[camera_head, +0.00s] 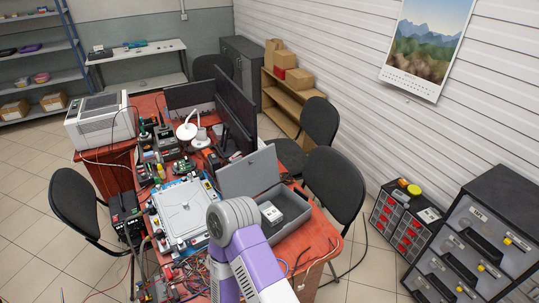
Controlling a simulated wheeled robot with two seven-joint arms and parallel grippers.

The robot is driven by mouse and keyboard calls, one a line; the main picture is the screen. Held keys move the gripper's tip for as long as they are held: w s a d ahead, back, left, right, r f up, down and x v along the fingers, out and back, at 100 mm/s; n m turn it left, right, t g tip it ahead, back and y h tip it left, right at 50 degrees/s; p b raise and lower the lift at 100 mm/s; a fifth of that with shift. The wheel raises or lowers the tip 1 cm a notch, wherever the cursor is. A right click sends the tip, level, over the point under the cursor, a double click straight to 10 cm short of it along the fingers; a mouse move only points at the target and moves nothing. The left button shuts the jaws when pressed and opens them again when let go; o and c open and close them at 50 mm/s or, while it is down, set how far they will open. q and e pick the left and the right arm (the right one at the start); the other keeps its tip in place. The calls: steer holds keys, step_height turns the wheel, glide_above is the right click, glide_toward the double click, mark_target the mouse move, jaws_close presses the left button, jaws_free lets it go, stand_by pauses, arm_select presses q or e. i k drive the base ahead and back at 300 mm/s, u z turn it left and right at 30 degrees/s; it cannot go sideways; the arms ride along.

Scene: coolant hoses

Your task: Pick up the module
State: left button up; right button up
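A small light-grey box (271,212), which may be the module, lies inside an open grey case (285,225) on the red table. The case's lid (248,173) stands raised at its back. A white plate-like unit (184,210) lies on a fixture left of the case. One of my arms, purple and white with a grey joint, rises from the bottom edge and covers part of the table between the fixture and the case. Neither gripper can be made out, so whether either one is open or shut is hidden.
The red table (318,240) is crowded with circuit boards, loose wires (192,275), monitors (236,112) and a white lamp (187,131). Black chairs (336,182) stand around it. Drawer cabinets (478,245) stand at the right. Tiled floor is open between table and cabinets.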

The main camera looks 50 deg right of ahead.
mark_target(270, 213)
steer(key=z, duration=1.55)
